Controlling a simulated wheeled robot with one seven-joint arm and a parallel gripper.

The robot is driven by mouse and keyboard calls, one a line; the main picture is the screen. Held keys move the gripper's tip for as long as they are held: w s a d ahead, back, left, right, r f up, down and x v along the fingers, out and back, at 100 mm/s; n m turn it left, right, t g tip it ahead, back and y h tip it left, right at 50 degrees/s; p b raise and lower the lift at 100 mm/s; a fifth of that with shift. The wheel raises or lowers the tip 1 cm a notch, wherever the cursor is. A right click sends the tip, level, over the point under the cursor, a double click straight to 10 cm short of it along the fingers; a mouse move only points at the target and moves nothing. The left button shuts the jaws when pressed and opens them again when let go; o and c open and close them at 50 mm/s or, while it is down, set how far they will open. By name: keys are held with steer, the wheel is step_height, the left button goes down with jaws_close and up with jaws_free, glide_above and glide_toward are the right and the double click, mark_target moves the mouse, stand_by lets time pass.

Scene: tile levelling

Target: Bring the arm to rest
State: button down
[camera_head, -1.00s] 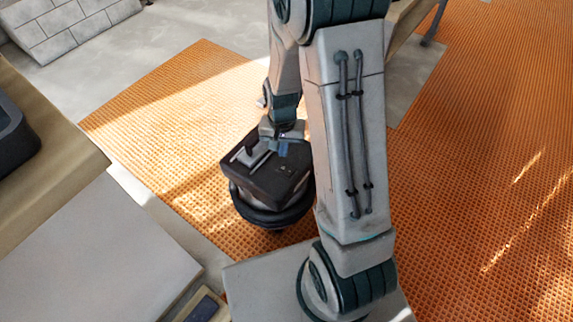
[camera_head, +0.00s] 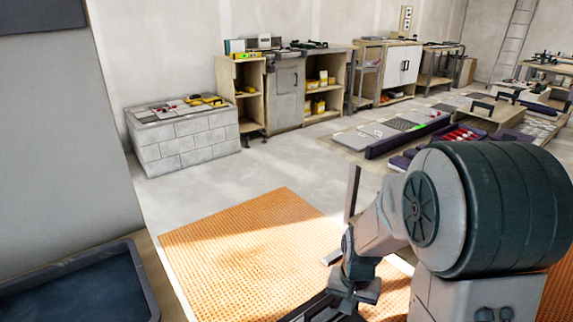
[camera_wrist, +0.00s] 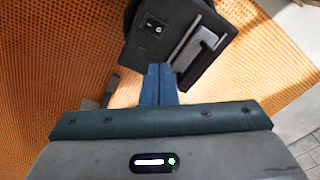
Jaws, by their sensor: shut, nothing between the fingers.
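My gripper (camera_wrist: 159,85) is shut and empty in the wrist view, its two blue fingers pressed together. Beyond the fingertips is a black boxy device (camera_wrist: 160,52) with a switch and a grey bar-like handle, above the orange mat. The fingers overlap the device's lower edge in the picture; I cannot tell whether they touch it. In the head view my arm is folded at the right, with a large dark joint in front. My gripper's fingertips do not show clearly there.
An orange textured mat (camera_head: 240,250) covers the floor ahead. A dark blue tray (camera_head: 80,285) sits at the lower left. A grey block plinth (camera_head: 188,148) and wooden shelving (camera_head: 250,105) stand along the back wall. Purple-edged low platforms (camera_head: 405,135) lie at the right back. Grey floor between is clear.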

steer(key=s+r+n+p, duration=0.1)
steer(key=s+r+p, duration=0.3)
steer(key=r, duration=0.9)
steer(key=s+r+n+t+p, duration=0.1)
steer(key=s+r+p, duration=0.3)
steer(key=r+p, duration=0.7)
steer(key=s+r+n+t+p, duration=0.1)
steer(key=s+r+p, duration=0.3)
steer(key=r+p, duration=0.4)
step_height(320, 180, up, 8)
steer(key=shift+f+n, duration=0.1)
steer(key=shift+n, duration=0.2)
